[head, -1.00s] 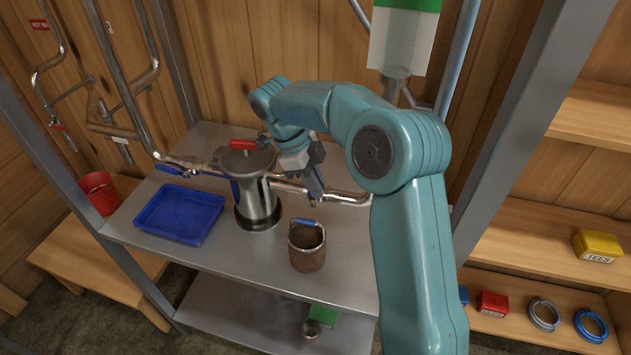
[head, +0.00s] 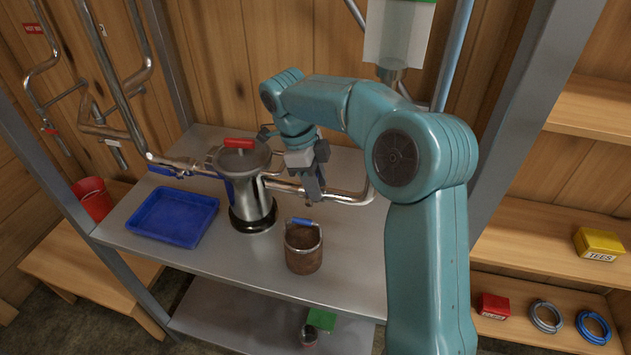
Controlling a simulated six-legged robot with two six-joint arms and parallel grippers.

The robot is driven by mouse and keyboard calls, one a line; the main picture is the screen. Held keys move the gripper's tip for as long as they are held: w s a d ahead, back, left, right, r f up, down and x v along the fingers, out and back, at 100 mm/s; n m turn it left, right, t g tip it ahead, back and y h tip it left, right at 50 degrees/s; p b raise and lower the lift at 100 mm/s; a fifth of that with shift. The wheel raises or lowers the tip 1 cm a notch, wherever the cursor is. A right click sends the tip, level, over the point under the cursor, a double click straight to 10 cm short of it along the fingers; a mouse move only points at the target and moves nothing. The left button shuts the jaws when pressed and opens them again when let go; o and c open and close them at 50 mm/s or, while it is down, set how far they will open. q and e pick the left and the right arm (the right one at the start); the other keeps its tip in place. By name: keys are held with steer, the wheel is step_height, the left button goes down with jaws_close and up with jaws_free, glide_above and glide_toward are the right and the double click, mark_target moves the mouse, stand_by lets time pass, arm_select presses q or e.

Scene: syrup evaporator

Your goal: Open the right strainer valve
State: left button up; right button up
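The strainer is a metal canister (head: 244,188) with a red-handled lid, standing on the grey shelf. A metal pipe (head: 345,197) runs from its right side. My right gripper (head: 313,190) points down at this pipe, just right of the strainer. I cannot tell whether it touches the pipe or whether its fingers are apart. The right strainer valve is not clearly visible; my gripper covers that stretch of pipe. On the left pipe, a valve with a blue handle (head: 162,171) shows. My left gripper is not in view.
A blue tray (head: 172,217) lies left of the strainer, and a brown bucket (head: 303,250) with a blue grip stands in front of the pipe. A red bucket (head: 93,200) is at far left. Steel posts (head: 515,125) frame the shelf.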

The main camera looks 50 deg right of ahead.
steer(key=shift+r, duration=0.1)
steer(key=p+v, duration=0.3)
steer(key=v, duration=1.3)
steer(key=shift+p, duration=0.4)
steer(key=shift+w, duration=0.1)
